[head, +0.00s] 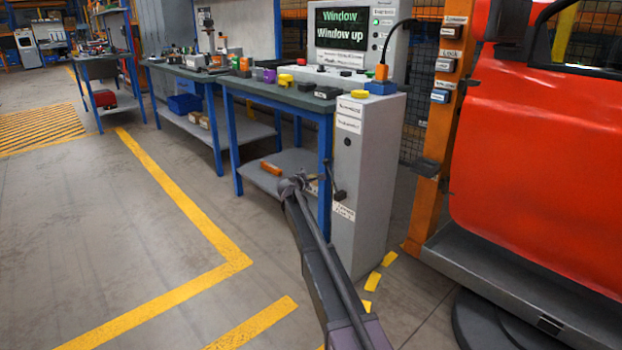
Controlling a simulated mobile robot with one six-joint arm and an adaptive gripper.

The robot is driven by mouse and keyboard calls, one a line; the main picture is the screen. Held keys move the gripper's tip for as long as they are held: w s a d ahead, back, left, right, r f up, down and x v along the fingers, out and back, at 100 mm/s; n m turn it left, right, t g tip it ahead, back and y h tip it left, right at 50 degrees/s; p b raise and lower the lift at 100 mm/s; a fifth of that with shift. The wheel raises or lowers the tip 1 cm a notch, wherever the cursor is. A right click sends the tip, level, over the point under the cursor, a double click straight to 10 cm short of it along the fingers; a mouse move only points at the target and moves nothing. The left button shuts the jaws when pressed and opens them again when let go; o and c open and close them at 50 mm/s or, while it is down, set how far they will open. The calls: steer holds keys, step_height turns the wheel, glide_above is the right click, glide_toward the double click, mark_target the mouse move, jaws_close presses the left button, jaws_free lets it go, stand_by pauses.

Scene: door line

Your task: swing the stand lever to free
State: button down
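A small dark lever (339,192) juts from the lower front of the white cabinet (362,235), above a small label (343,211) too small to read. It looks like the stand lever; its exact setting cannot be told. My gripper (310,181) is at the far end of my arm, just left of the lever in the picture. I see no clear contact between them. The fingers are too small to tell whether they are open or shut.
An orange post (432,195) with labelled switches and a dark bracket (425,168) stands right of the cabinet, beside a red vehicle door (545,160). A blue-legged workbench (280,92) with an orange object (271,168) on its shelf is at left. Floor at left is clear.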

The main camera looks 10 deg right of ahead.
steer(key=b+x, duration=0.2)
steer(key=x, duration=0.7)
steer(key=shift+s+d+r+p, duration=0.5)
steer(key=shift+s+d, duration=0.05)
steer(key=shift+d, duration=0.1)
steer(key=shift+s+d+r+p, duration=0.45)
steer(key=shift+s+d, duration=0.15)
steer(key=shift+d, duration=0.1)
steer(key=shift+d, duration=0.15)
